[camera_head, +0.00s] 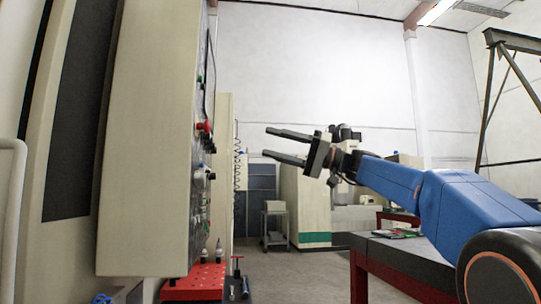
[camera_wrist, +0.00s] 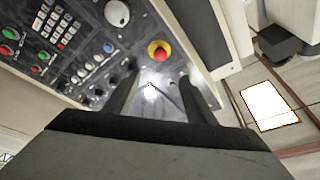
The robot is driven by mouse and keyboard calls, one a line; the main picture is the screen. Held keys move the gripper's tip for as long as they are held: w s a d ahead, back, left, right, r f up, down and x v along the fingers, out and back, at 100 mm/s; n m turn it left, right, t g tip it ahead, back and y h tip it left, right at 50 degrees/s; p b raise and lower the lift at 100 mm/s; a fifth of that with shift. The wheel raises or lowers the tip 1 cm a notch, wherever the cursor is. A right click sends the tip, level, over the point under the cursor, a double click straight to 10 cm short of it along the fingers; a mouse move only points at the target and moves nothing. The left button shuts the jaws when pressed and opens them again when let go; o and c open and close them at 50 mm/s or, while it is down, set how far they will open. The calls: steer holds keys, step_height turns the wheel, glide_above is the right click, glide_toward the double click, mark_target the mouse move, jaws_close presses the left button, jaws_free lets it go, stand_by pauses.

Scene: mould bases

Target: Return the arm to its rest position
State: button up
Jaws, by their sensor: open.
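My gripper (camera_head: 287,146) is at the end of my blue arm in the head view, raised in the air and stretched out toward the left. Its two dark fingers are apart, with nothing between them. In the wrist view my gripper (camera_wrist: 160,90) points at a machine control panel (camera_wrist: 90,60). A red emergency button (camera_wrist: 158,50) with a yellow ring shows just beyond the fingertips. In the head view the fingertips are apart from the panel's button side (camera_head: 205,130); the exact gap is hard to tell.
A large beige machine cabinet (camera_head: 150,140) fills the left. A dark-topped table with a red frame (camera_head: 405,262) stands at lower right, under my arm. A red block (camera_head: 195,283) with small tools is at lower left. A small cart (camera_head: 275,222) stands farther back. Open floor lies between.

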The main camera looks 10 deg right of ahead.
steer(key=s+a+f+m+h, duration=0.1)
steer(key=s+f+m+h, duration=0.35)
steer(key=f, duration=1.05)
steer(key=s+f+m+h, duration=0.1)
steer(key=s+f+h, duration=0.65)
steer(key=f, duration=0.85)
steer(key=s+d+f+h, duration=0.2)
steer(key=s+d+f, duration=0.3)
steer(key=f, duration=0.6)
steer(key=s+d+f+h, duration=0.3)
steer(key=s+d+f, duration=0.2)
steer(key=s+f, duration=0.5)
steer(key=s+d+f+h, duration=0.3)
steer(key=s+d+f, duration=0.2)
steer(key=s+f, duration=0.3)
step_height(320, 180, down, 4)
steer(key=shift+r+g, duration=0.1)
steer(key=shift+g, duration=0.2)
